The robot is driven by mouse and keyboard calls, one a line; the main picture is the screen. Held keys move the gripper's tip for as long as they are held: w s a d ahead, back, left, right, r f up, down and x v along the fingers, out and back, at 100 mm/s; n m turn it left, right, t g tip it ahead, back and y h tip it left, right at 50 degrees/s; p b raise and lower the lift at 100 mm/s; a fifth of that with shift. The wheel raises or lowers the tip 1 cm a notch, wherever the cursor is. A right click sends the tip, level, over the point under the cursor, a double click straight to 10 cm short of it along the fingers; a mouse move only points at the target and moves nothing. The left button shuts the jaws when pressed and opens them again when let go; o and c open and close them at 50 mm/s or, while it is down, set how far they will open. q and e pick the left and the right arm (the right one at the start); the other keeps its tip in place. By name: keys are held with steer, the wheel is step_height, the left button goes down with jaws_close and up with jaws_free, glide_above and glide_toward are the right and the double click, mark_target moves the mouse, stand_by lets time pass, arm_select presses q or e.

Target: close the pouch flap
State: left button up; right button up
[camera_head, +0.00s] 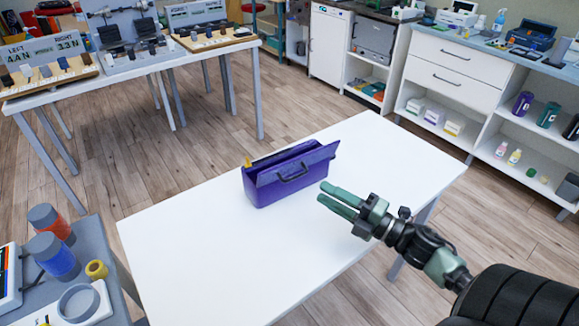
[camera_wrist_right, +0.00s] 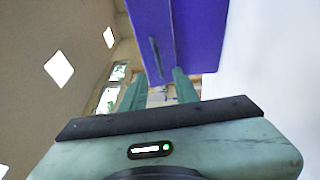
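The purple pouch (camera_head: 278,195) stands on the white table (camera_head: 200,260), near its middle. Its flap (camera_head: 318,158) is raised, leaning out past the body on the right, with a dark gap behind it. A dark handle (camera_head: 293,174) shows on the near side. My right gripper (camera_head: 323,192) is just right of the pouch, open and empty, apart from it in the head view. In the right wrist view the purple pouch (camera_wrist_right: 200,30) and its handle (camera_wrist_right: 156,60) are ahead of the spread fingers (camera_wrist_right: 158,92). My left gripper is not in view.
The table is otherwise bare, with free room left of and in front of the pouch. White shelves (camera_head: 455,80) line the back right; display tables (camera_head: 50,85) stand at the back left.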

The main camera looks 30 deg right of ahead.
mark_target(304, 168)
steer(key=b+x, duration=0.1)
steer(key=x, duration=0.7)
jaws_close()
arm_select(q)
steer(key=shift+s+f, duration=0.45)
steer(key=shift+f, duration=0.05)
arm_select(e)
steer(key=shift+r, duration=0.1)
